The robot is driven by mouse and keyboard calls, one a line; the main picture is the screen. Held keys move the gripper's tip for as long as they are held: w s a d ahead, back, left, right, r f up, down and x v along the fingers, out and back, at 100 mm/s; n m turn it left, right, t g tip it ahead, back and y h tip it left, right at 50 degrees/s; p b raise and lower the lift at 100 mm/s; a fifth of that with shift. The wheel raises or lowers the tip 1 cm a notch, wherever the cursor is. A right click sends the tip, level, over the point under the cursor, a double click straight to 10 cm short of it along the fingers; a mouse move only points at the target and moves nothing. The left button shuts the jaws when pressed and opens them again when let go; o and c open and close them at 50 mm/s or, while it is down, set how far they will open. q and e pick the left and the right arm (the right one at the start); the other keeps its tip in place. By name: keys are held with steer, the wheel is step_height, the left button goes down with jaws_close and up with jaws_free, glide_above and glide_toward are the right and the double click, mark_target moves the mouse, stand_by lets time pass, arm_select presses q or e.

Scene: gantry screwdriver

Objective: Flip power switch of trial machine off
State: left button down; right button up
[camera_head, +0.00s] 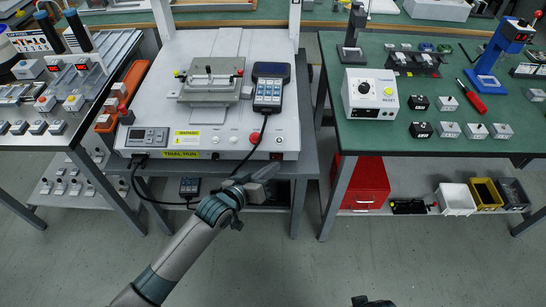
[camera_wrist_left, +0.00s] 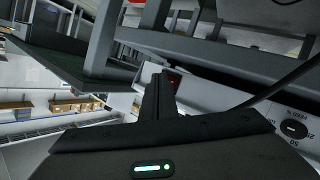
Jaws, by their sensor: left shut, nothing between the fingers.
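The trial machine (camera_head: 170,100) is a large pale unit with a yellow "TRIAL RUN" label on its front edge. Its power switch (camera_head: 277,156) is a small dark and red piece at the right end of the front panel. A red bit of the switch (camera_wrist_left: 173,83) shows beside the fingertips in the left wrist view; the fingers hide the rest. My left gripper (camera_head: 272,168) is shut and empty, with its tips just in front of and below the switch. I cannot tell whether they touch it. The switch's on or off position is too small to read.
A grey pendant (camera_head: 270,85) rests on the machine, its black cable running down past the front edge near my gripper. A red round button (camera_head: 254,138) sits left of the switch. The right green table (camera_head: 450,150) stands beyond a gap. Grey floor (camera_head: 300,270) is clear in front.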

arm_select(q)
steer(key=shift+s, duration=0.1)
arm_select(e)
steer(key=shift+r, duration=0.1)
